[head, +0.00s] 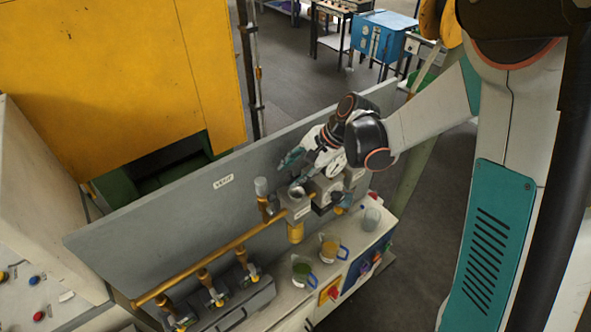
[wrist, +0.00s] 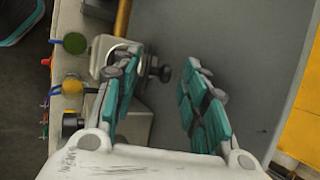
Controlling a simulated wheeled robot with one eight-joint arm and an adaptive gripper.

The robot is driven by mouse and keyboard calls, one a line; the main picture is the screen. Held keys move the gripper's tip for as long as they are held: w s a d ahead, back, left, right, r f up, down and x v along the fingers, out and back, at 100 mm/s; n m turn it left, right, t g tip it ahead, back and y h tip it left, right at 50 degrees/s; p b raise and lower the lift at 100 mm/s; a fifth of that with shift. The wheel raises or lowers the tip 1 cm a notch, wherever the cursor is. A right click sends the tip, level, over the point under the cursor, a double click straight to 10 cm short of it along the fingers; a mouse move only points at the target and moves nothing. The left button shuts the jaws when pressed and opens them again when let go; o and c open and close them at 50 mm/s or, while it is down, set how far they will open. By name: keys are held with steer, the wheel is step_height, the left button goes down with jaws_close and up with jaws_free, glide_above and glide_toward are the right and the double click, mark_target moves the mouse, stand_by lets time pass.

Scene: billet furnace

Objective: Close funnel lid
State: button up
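The funnel (head: 297,193) is a grey block with a round opening on top, fixed to the orange pipe along the panel. In the wrist view, its round mouth (wrist: 118,52) shows partly behind my left finger. A small dark knobbed part (wrist: 158,71) sticks out from it towards the panel; I cannot tell whether it is the lid. My gripper (head: 299,166) is above the funnel and close to the panel. In the wrist view, my gripper (wrist: 161,66) has its teal-padded fingers wide apart, with nothing held between them. My arm and fingers hide part of the funnel.
The grey upright panel (head: 225,205) stands close behind the funnel. A green-filled beaker (head: 301,272) and a yellow-filled beaker (head: 330,247) stand on the bench in front. The orange pipe (head: 225,248) with valves runs left. A clear cup (head: 371,219) is at right.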

mark_target(290, 184)
jaws_close()
steer(key=shift+d+f+b, duration=0.1)
steer(key=shift+b, duration=0.35)
stand_by(0.3)
steer(key=c, duration=0.9)
jaws_free()
steer(key=t+b, duration=0.1)
steer(key=b, duration=0.1)
steer(key=s+f+t+y+b, duration=0.1)
steer(key=b, duration=0.1)
steer(key=d+y+b, duration=0.1)
steer(key=b, duration=0.2)
steer(key=shift+s+d+f+n+t, duration=0.1)
steer(key=shift+s+f+n+t, duration=0.2)
steer(key=shift+s+n+t, duration=0.1)
steer(key=shift+c, duration=0.2)
steer(key=t+y+b, duration=0.1)
steer(key=b, duration=0.1)
steer(key=s+f+y+b, duration=0.1)
steer(key=b, duration=0.2)
steer(key=shift+d+n+t, duration=0.35)
steer(key=shift+n+t, duration=0.05)
jaws_close()
steer(key=b, duration=0.1)
steer(key=t+y+b, duration=0.1)
steer(key=b, duration=0.1)
steer(key=shift+s+d+f, duration=0.1)
steer(key=shift+s+d, duration=0.05)
steer(key=shift+s, duration=0.1)
steer(key=shift+n, duration=0.3)
